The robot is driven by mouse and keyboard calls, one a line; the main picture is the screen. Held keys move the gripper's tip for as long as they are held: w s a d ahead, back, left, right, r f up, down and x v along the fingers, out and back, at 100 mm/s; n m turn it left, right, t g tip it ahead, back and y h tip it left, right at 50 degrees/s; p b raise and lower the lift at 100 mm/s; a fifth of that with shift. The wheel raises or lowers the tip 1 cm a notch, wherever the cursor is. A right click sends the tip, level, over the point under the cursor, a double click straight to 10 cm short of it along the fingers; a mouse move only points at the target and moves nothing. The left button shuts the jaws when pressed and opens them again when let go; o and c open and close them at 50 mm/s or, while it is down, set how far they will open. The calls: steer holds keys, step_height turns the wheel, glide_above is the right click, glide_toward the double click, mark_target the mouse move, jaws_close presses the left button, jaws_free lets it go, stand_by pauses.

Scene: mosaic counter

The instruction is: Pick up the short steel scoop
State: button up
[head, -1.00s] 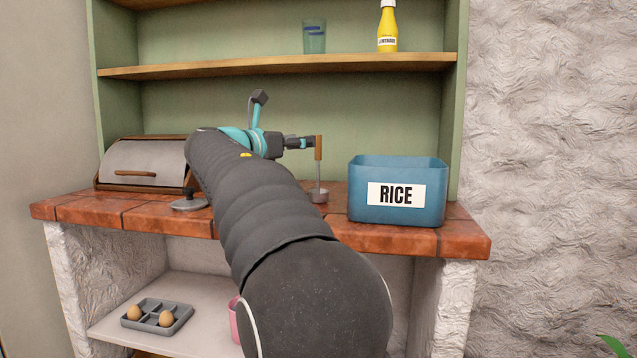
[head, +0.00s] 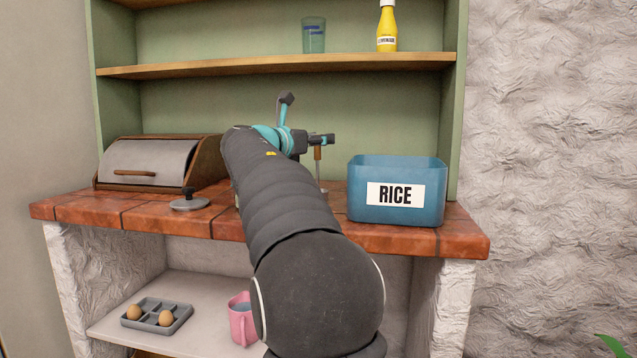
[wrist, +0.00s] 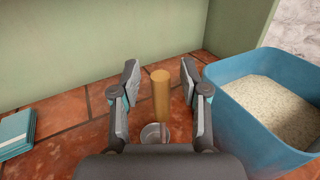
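The steel scoop stands upright on the tiled counter, left of the rice bin. My gripper (wrist: 160,70) is open around the handle, with a gap visible on both sides.
A blue rice bin (head: 398,213) stands close on the right. A bread box (head: 150,160) and a grey disc with a knob (head: 188,202) are at left. Teal flat pieces (wrist: 16,132) lie left of my gripper. A wooden shelf (head: 280,66) is above; a pink mug (head: 241,322) is below.

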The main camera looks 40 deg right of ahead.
jaws_close()
steer(key=shift+r, duration=0.15)
